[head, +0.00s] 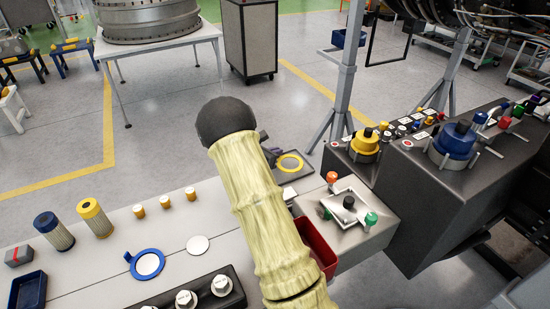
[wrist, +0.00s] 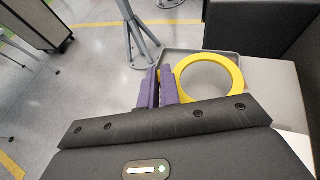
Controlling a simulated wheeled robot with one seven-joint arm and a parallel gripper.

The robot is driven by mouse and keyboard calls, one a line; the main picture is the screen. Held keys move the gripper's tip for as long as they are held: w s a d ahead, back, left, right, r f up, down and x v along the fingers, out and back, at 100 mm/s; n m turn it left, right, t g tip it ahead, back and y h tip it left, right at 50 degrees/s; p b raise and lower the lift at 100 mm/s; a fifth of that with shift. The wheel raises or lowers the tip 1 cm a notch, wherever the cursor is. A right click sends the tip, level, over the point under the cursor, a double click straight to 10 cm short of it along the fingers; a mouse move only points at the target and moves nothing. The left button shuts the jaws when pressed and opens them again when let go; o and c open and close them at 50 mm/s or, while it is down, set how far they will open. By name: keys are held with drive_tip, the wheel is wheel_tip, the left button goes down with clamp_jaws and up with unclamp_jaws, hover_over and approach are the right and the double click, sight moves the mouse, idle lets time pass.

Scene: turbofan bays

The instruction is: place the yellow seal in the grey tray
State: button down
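The yellow seal (head: 290,163) is a flat ring. In the wrist view the yellow seal (wrist: 234,72) lies just right of my purple fingertips, over the grey tray. My gripper (wrist: 158,88) has its two fingers close together at the ring's left side; they appear shut on its edge or tab, which the fingers hide. The grey tray (head: 312,168) is shallow, at the back of the bench; its rim (wrist: 185,52) shows behind the ring. I cannot tell whether the ring touches the tray floor. My arm covers part of the bench in the head view.
A blue ring seal (head: 149,264), a white disc (head: 198,245) and yellow and blue filters (head: 95,218) stand on the left of the bench. A red bin (head: 318,246) is beside my arm. A dark console (head: 440,190) rises to the right of the tray.

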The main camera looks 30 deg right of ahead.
drive_tip(key=f, duration=0.2)
drive_tip(key=shift+w+f, duration=0.2)
drive_tip(key=shift+f, duration=0.2)
drive_tip(key=shift+s+a+r, duration=0.1)
drive_tip(key=shift+a, duration=0.1)
drive_tip(key=shift+d+f, duration=0.1)
drive_tip(key=shift+f, duration=0.15)
drive_tip(key=c, duration=1.6)
unclamp_jaws()
drive_tip(key=shift+d, duration=0.1)
drive_tip(key=shift+s+r, duration=0.1)
drive_tip(key=shift+s, duration=0.05)
drive_tip(key=shift+r, duration=0.15)
drive_tip(key=b+v, duration=0.1)
drive_tip(key=v, duration=1.1)
